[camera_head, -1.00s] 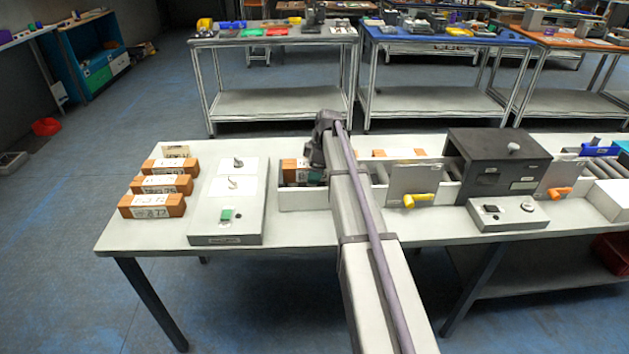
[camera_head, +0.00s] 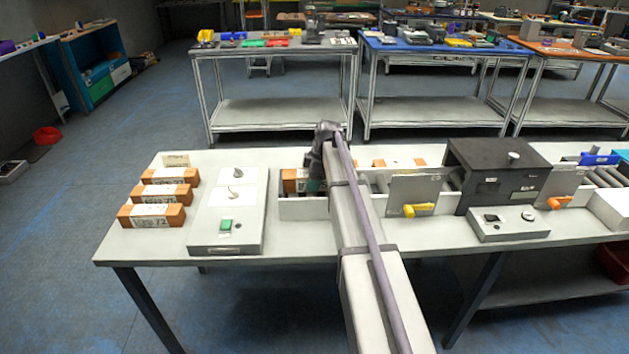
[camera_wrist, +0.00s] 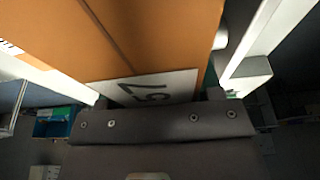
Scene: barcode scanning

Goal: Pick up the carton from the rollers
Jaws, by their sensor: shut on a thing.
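The orange carton (camera_head: 292,181) with a white label stands in the white-walled lane, left of centre in the head view. In the wrist view the carton (camera_wrist: 150,35) fills the top of the picture, and its white label with black digits faces my gripper. My gripper (camera_wrist: 158,98) is shut on the carton, with one finger at each side of the label. In the head view my gripper (camera_head: 315,184) and arm cover the carton's right part. Whether its underside touches the rollers is hidden behind the lane's front wall (camera_head: 302,210).
Several orange cartons (camera_head: 152,216) stand in a row at the table's left. A flat grey panel (camera_head: 226,240) with a green button lies between them and the lane. Right of my arm are a gate plate (camera_head: 412,190) with a yellow handle and a dark box (camera_head: 500,170).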

